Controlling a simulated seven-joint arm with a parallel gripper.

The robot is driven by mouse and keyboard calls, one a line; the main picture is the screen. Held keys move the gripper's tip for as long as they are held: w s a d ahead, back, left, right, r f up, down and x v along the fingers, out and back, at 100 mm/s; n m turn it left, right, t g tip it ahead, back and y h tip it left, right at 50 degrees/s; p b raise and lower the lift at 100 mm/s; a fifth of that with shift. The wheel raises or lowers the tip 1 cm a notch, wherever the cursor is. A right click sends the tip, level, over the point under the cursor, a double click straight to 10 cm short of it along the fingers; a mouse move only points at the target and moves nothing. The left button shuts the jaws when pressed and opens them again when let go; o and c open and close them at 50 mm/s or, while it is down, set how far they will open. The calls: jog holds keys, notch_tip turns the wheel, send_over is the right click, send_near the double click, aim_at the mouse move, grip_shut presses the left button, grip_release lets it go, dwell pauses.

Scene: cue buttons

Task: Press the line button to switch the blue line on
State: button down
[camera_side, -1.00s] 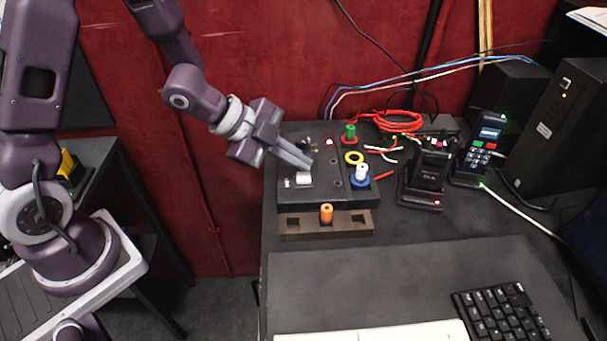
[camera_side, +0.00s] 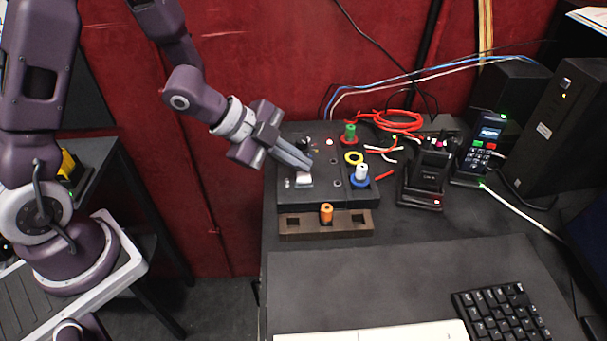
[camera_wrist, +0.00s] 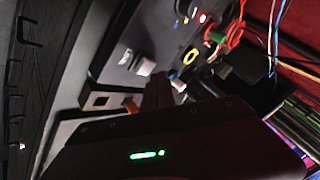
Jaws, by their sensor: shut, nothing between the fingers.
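A dark control panel (camera_side: 285,204) lies on the desk. A pale, blocky button (camera_side: 304,180) sits at its front left, and it also shows in the wrist view (camera_wrist: 146,67). My gripper (camera_side: 309,166) is shut and empty, reaching in from the upper left. Its fingertips are just above and behind the button in the side view; I cannot tell whether they touch it. A red light (camera_side: 329,142) glows at the back of the panel. No lit blue line can be made out.
A green peg (camera_side: 350,132), a yellow ring (camera_side: 354,158) and a white peg on a blue ring (camera_side: 361,176) stand to the right. An orange peg (camera_side: 326,213) stands in a brown holder (camera_side: 345,227) in front. Handsets and red cable lie behind and right.

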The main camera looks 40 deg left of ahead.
aim_at(299, 177)
jog(key=shift+f, duration=0.35)
jog(key=shift+f, duration=0.5)
dwell(0.5)
jog(key=shift+r, duration=0.95)
jog(key=shift+r, duration=2.5)
